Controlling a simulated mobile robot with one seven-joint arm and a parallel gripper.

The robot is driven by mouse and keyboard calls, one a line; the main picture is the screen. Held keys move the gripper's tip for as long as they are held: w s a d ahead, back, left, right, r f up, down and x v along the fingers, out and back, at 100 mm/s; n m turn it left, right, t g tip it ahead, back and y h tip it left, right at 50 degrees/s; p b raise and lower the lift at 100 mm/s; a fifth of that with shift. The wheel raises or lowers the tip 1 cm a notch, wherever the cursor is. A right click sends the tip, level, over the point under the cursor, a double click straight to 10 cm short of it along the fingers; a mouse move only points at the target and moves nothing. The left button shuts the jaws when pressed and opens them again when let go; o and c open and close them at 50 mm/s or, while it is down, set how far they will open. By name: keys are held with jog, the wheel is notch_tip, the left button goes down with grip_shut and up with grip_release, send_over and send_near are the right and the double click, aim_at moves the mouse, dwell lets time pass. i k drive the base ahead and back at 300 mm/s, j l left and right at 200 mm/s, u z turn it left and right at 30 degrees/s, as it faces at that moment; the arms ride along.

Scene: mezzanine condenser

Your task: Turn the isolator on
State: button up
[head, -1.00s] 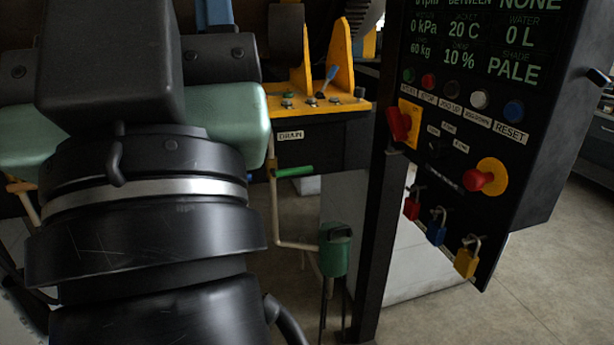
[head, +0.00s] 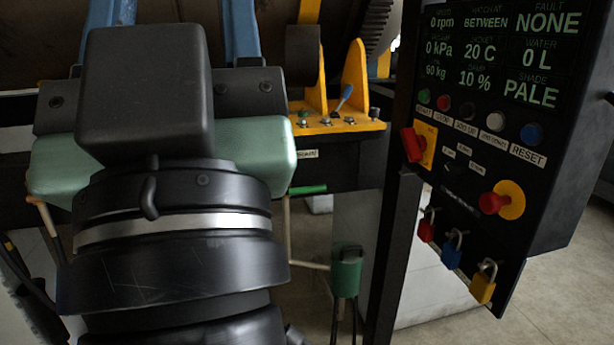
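The isolator (head: 411,146) is a red rotary handle on a yellow plate, at the left edge of the dark control panel in the head view. Its handle stands near upright, slightly tilted; its position labels are too small to read. My gripper (head: 172,12) is at the upper left, seen from behind. Its two blue fingers stand well apart, and their tips are cut off by the top of the picture. Nothing shows held between them, though a black box on my wrist hides part of the gap. The gripper is left of the isolator and apart from it.
The panel's lit screen (head: 490,55) reads 0 rpm. Below are a row of buttons, a red mushroom knob (head: 494,203) on yellow, and red, blue and yellow padlocks (head: 482,284). A dark post (head: 393,250) and a yellow bracket shelf (head: 340,126) stand between my arm and the panel.

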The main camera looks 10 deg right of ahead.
aim_at(414, 145)
jog(key=i+z, duration=0.35)
jog(key=i+j+z, duration=0.1)
jog(key=z, duration=0.3)
jog(key=i+j+z, duration=0.15)
jog(key=z, duration=0.2)
jog(key=i+j+z, duration=0.15)
jog(key=i+j, duration=1)
